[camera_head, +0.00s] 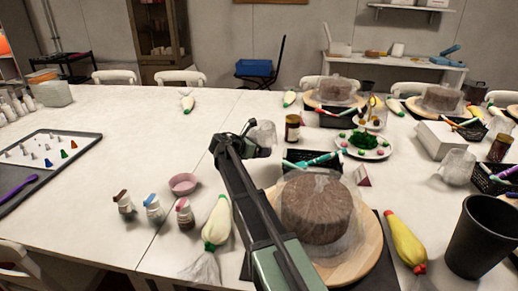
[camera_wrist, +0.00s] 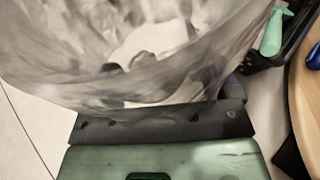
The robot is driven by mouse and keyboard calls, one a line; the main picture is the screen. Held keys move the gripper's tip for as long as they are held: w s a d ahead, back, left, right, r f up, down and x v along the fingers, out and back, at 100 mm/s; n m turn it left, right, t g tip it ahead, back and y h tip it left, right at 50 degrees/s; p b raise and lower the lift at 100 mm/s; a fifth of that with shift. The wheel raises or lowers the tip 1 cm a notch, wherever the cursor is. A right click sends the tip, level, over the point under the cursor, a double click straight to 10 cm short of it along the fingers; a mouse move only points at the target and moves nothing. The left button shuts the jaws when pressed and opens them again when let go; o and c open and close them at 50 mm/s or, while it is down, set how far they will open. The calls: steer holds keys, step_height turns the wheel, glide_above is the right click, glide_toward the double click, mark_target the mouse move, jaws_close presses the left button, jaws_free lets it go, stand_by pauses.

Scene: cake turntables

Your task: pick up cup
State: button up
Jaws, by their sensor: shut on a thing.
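A clear, see-through cup (camera_head: 265,131) is at the end of my arm in the head view, just left of the brown jar. My gripper (camera_head: 250,140) is shut on the cup, with the dark fingers at its near left side. In the wrist view the cup (camera_wrist: 130,75) fills the upper part of the picture, close to the lens. The fingertips are hidden there. I cannot tell whether the cup's base touches the table.
A chocolate cake (camera_head: 316,207) under clear wrap stands on a wooden turntable (camera_head: 362,250) right of my arm. A brown jar (camera_head: 292,128), a dark basket (camera_head: 300,161) and a pink bowl (camera_head: 184,184) are near. The white table (camera_head: 130,110) is clear at the back left.

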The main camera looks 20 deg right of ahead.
step_height(320, 180, up, 18)
steer(key=p, duration=1.5)
